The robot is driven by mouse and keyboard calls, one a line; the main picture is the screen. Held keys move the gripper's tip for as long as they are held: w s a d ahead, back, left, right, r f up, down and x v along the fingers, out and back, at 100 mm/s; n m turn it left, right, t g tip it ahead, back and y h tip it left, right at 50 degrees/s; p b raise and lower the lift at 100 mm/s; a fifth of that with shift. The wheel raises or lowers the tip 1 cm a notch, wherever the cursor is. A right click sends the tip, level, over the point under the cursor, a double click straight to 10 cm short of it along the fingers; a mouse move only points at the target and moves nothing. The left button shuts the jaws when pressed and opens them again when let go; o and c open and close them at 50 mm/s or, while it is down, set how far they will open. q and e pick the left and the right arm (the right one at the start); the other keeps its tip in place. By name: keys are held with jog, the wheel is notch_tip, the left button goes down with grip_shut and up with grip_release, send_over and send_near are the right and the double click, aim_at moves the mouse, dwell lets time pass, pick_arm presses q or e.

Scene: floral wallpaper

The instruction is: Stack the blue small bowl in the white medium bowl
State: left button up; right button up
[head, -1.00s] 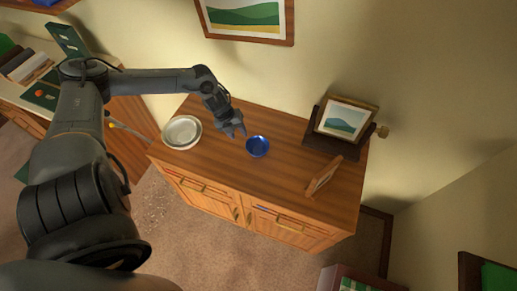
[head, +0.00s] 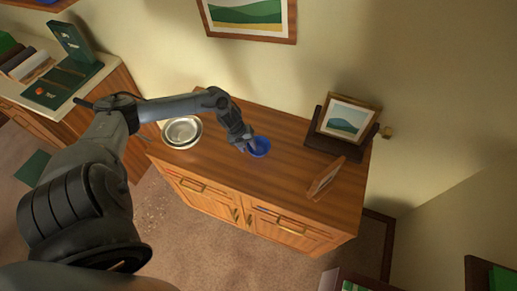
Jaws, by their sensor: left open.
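The blue small bowl (head: 262,147) stands upright near the middle of the wooden cabinet top. The white medium bowl (head: 182,132) stands to its left, near the cabinet's left end, and looks pale grey with a shiny inside. My left gripper (head: 249,148) is open at the left side of the blue bowl, its fingers overlapping the bowl's left rim. I cannot tell whether the fingers touch the bowl. My right gripper is not in view.
The wooden cabinet top (head: 285,177) is clear in front of the blue bowl. A wall is behind.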

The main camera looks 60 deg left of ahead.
pick_arm(q)
jog(key=shift+c, duration=0.4)
grip_shut()
